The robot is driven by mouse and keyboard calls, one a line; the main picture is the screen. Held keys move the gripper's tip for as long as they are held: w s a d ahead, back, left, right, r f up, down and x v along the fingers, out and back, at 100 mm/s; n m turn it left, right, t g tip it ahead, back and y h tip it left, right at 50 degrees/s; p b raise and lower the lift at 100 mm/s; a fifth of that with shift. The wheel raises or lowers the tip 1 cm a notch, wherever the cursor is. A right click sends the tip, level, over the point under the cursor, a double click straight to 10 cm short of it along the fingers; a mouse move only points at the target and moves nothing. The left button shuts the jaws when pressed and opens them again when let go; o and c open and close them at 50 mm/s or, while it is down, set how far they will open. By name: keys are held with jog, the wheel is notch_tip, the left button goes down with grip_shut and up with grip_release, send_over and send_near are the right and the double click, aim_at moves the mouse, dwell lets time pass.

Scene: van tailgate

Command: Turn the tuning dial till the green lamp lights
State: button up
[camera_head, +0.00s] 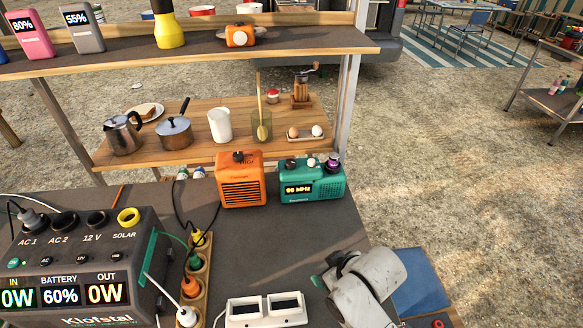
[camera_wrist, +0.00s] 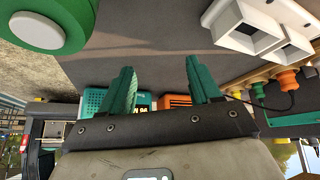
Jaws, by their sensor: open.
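A teal radio (camera_head: 312,187) stands on the dark counter, its display (camera_head: 298,189) reading about 96 MHz. On its top are a dark knob (camera_head: 291,164), a pale knob (camera_head: 311,162) and a purple knob (camera_head: 332,161); I cannot tell which is the tuning dial. No lit green lamp is clear on it. My gripper (camera_head: 318,282) is over the counter's near right part, apart from the radio. In the wrist view my gripper (camera_wrist: 160,66) has its two teal fingers spread with nothing between them. The teal radio (camera_wrist: 94,101) shows partly behind the left finger.
A power station (camera_head: 75,260), a socket strip (camera_head: 193,280) and a white two-window box (camera_head: 264,310) occupy the near left and middle. A shelf (camera_head: 300,38) spans above behind. Bare counter (camera_head: 270,240) lies before the radios.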

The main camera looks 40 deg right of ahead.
jog(key=w+d+r+t+h+b, duration=0.15)
jog(key=w+d+t, duration=0.4)
jog(key=w, duration=0.75)
jog(key=m+t+h+b, duration=0.3)
jog(key=t+b, duration=0.1)
jog(key=t, duration=0.1)
send_near(292, 165)
jog(key=b+x, duration=0.2)
jog(key=x, duration=0.8)
jog(key=shift+d+f, duration=0.1)
jog(key=shift+f, duration=0.05)
jog(key=c, duration=1)
jog(key=shift+h, duration=0.35)
jog(key=shift+c, duration=0.2)
